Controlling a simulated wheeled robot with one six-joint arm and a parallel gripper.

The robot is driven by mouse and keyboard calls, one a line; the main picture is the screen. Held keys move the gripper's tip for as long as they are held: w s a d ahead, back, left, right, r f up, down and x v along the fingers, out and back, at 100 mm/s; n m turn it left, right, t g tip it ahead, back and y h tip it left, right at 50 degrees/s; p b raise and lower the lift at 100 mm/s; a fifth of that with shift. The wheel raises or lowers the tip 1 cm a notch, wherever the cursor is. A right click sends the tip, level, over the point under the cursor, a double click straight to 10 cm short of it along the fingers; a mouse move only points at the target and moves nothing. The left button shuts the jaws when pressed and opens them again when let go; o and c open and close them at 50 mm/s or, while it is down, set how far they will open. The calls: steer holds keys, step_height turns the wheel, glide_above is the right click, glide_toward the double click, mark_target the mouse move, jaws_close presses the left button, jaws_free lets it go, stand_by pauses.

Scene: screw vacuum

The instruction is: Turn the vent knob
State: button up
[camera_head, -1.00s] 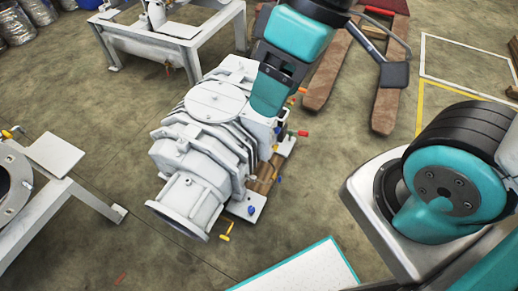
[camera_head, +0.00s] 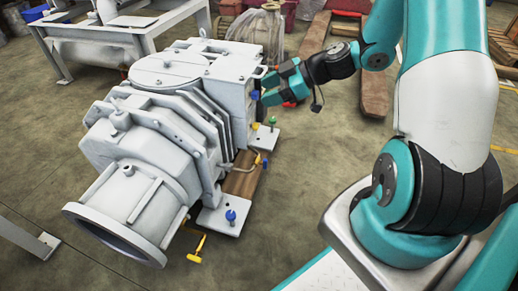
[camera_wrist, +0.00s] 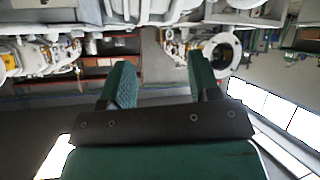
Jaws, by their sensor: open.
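The white screw vacuum pump (camera_head: 150,140) fills the left and middle of the head view. Small coloured knobs sit along its right side: blue (camera_head: 255,95), green (camera_head: 272,120), yellow (camera_head: 257,158) and a lower blue one (camera_head: 231,215). I cannot tell which is the vent knob. My gripper (camera_head: 266,88) is at the pump's right side, its fingers pointing left, close to the upper blue knob. Contact cannot be made out. In the wrist view my gripper (camera_wrist: 157,62) is open, with nothing seen between its fingers; the pump's white body (camera_wrist: 140,10) shows along the top.
A yellow handle (camera_head: 197,247) sticks out low at the pump's front. A white metal frame (camera_head: 115,40) stands behind at the left. A wooden pallet (camera_head: 375,90) lies behind my arm. The floor in front of the pump is clear.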

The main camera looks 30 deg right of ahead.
mark_target(258, 127)
steer(key=s+d+f+t+h+b, duration=0.1)
steer(key=d+f+t+h+b, duration=0.15)
steer(key=d+f+b, duration=0.55)
steer(key=d+f+t+h+b, duration=0.1)
steer(key=d+f+t+b, duration=0.3)
steer(key=f, duration=0.8)
steer(key=shift+m+g+y, duration=0.25)
steer(key=shift+m+g, duration=0.05)
steer(key=shift+g, duration=0.45)
steer(key=b+x, duration=0.4)
steer(key=x, duration=1.1)
steer(key=shift+w, duration=0.45)
steer(key=shift+w+a+f+b, duration=0.1)
steer(key=shift+w+a+b, duration=0.05)
steer(key=shift+w+b, duration=0.25)
steer(key=c, duration=0.9)
